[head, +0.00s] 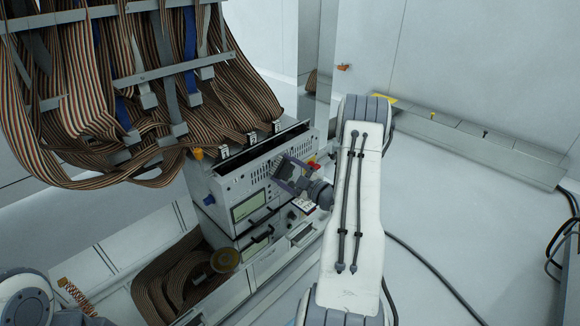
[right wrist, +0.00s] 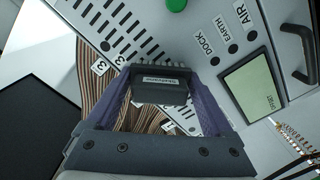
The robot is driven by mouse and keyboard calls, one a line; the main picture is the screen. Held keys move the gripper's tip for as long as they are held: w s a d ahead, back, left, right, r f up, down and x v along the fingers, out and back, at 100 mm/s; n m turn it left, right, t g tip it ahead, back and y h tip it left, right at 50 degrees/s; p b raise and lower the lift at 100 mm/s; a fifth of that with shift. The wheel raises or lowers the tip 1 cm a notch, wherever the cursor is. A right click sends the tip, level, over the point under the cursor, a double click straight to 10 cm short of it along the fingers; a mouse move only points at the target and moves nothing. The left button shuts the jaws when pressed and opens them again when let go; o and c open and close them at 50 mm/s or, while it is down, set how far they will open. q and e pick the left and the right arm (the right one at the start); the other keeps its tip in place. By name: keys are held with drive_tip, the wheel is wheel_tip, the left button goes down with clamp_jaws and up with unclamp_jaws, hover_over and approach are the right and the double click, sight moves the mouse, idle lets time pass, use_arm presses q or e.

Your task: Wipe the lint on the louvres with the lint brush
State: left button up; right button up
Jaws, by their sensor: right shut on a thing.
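The lint brush (right wrist: 160,88) is a dark block with a pale label and a row of short bristles at its far edge. My right gripper (right wrist: 155,92) is shut on it, one finger on each side. In the head view the right gripper (head: 287,177) is in front of the instrument's upper front panel. The louvres (right wrist: 112,22) are rows of dark slots on the pale panel. They run behind the brush, which hides part of them. I cannot tell whether the bristles touch the panel. No lint can be made out. My left gripper is out of view.
The instrument (head: 225,187) has a display (right wrist: 249,87), labelled holes and a handle (right wrist: 298,55). Striped ribbon cables (head: 85,90) hang at upper left. An open drawer (head: 262,268) with coiled cable is below.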

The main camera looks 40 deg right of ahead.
sight(267, 171)
drive_tip(key=shift+s+a+p, duration=0.15)
drive_tip(key=shift+a, duration=0.9)
drive_tip(key=shift+s+a+p, duration=0.1)
drive_tip(key=shift+a+p, duration=0.05)
drive_tip(key=shift+a, duration=0.85)
drive_tip(key=shift+s, duration=0.1)
drive_tip(key=shift+s+d, duration=0.15)
drive_tip(key=shift+s, duration=1.3)
drive_tip(key=shift+s+d, duration=0.1)
drive_tip(key=shift+s, duration=1.35)
drive_tip(key=shift+s+d, duration=0.1)
drive_tip(key=shift+s, duration=1.4)
